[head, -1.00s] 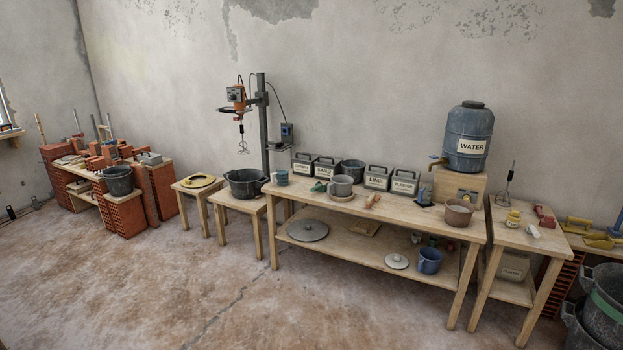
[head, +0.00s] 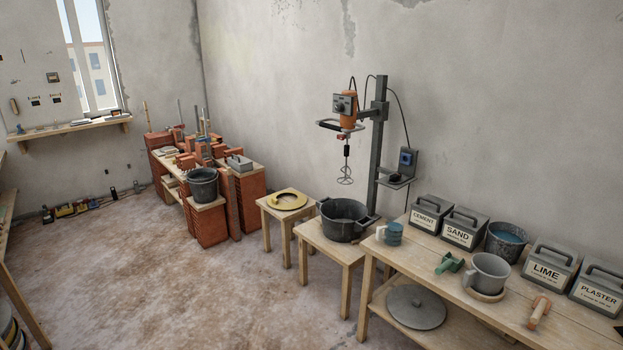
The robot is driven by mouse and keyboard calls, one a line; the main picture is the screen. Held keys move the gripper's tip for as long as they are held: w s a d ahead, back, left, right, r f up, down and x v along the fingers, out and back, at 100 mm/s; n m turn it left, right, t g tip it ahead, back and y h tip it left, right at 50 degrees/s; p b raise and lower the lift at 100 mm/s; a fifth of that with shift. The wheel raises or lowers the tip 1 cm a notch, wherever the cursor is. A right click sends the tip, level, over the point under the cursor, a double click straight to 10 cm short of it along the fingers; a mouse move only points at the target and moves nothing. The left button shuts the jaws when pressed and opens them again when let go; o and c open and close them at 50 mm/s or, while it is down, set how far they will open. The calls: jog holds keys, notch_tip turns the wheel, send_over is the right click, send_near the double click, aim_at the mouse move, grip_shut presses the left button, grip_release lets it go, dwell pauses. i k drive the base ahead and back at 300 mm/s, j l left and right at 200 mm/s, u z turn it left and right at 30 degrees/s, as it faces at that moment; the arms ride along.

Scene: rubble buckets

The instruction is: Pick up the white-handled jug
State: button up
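A grey jug (head: 488,274) stands upright on a round wooden board on the long workbench, at the lower right. Its handle, on the left side, looks pale grey. A smaller blue-grey jug (head: 394,234) stands near the bench's left end, with a pale handle on its left. At this size I cannot tell for sure which of them has the white handle. My gripper is not in view.
The workbench (head: 420,262) also bears a green scoop (head: 449,263), a wooden-handled tool (head: 539,312), labelled boxes (head: 430,214) and a bucket (head: 507,241). A black tub (head: 342,219) stands left of it below the mixer (head: 346,115). Open floor (head: 180,290) lies in front.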

aim_at(389, 233)
jog(key=i+u, duration=0.35)
jog(key=i, duration=1.55)
jog(key=i+j+z, duration=0.1)
jog(key=i+z, duration=0.3)
jog(key=i+j+z, duration=0.2)
jog(key=i+z, duration=0.2)
jog(key=i+j+z, duration=0.8)
jog(key=k+l, duration=0.05)
jog(key=k, duration=0.05)
